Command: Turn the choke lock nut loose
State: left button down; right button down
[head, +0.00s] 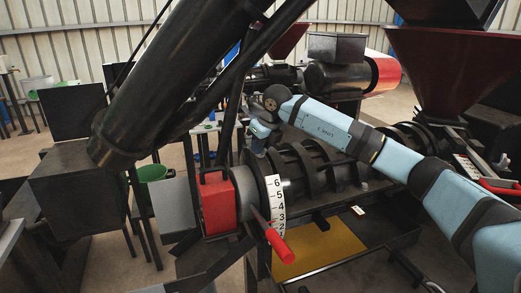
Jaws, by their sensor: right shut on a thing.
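The screw press has a dark ribbed barrel (325,165) across the middle of the head view. At its left end is a white scale ring (275,200) with numbers, and a red-handled lever (280,245) hangs in front of it. My right gripper (259,146) points down at the top of this end, behind the scale. It is shut on a small part there that appears to be the choke lock nut; the fingers hide most of it. My left gripper is not in view.
A red box (217,203) stands just left of the scale. A large black tube (175,75) slants across the upper left. A yellow tray (320,248) lies below the barrel. A dark red hopper (440,70) rises at right.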

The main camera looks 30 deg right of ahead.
jog(key=n+y, duration=0.1)
jog(key=n, duration=0.1)
jog(key=shift+n+g, duration=0.3)
jog(key=shift+n, duration=0.1)
jog(key=shift+n+y, duration=0.5)
jog(key=shift+n, duration=0.9)
jog(key=shift+f+g, duration=0.1)
jog(key=shift+g, duration=0.2)
jog(key=c, duration=1.2)
grip_release()
jog(key=b+v, duration=0.2)
jog(key=v, duration=1.1)
jog(key=shift+s+d+r, duration=0.15)
jog(key=shift+d+r, duration=0.05)
jog(key=shift+r, duration=0.15)
